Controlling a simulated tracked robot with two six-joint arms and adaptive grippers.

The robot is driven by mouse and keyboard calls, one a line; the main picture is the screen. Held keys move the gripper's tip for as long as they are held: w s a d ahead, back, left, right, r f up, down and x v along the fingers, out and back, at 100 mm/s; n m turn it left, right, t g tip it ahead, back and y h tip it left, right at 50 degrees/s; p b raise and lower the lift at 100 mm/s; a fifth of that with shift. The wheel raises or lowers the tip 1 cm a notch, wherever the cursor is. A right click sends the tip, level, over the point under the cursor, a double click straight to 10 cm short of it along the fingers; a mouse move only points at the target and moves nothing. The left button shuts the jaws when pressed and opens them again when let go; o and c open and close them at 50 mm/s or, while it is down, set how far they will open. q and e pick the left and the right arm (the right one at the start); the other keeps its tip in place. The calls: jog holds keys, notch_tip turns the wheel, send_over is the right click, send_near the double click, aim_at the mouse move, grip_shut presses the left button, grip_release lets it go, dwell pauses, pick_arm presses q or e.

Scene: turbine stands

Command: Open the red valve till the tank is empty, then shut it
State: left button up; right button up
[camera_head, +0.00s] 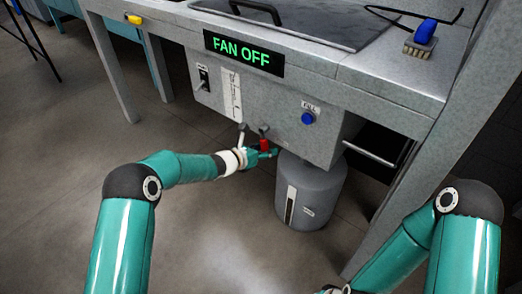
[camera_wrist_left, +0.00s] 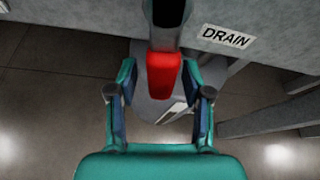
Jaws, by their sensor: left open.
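The red valve handle (camera_head: 264,146) sits low on the front of the grey housing (camera_head: 270,110), under the bench. In the left wrist view the red handle (camera_wrist_left: 165,75) hangs from a dark stem, beside a DRAIN label (camera_wrist_left: 229,37). My left gripper (camera_head: 268,153) is at the valve. In the left wrist view its open fingers (camera_wrist_left: 165,88) stand on either side of the red handle, with gaps visible on both sides. A grey cylindrical vessel (camera_head: 310,195) with a pale gauge strip stands below the housing; its contents are hidden. My right gripper is out of view.
A FAN OFF display (camera_head: 243,54) is on the bench edge. A switch (camera_head: 202,78), a gauge strip (camera_head: 231,95) and a blue button (camera_head: 308,118) are on the housing. A brush (camera_head: 420,42) lies on the bench top (camera_head: 375,75). Floor left of the housing is clear.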

pick_arm(q)
jog(key=shift+w, duration=0.1)
grip_shut()
dwell(0.3)
jog(key=shift+s+d+r+n, duration=0.1)
jog(key=shift+s+d+n, duration=0.2)
jog(key=shift+n, duration=0.2)
grip_release()
jog(key=shift+d, duration=0.1)
jog(key=shift+s, duration=0.1)
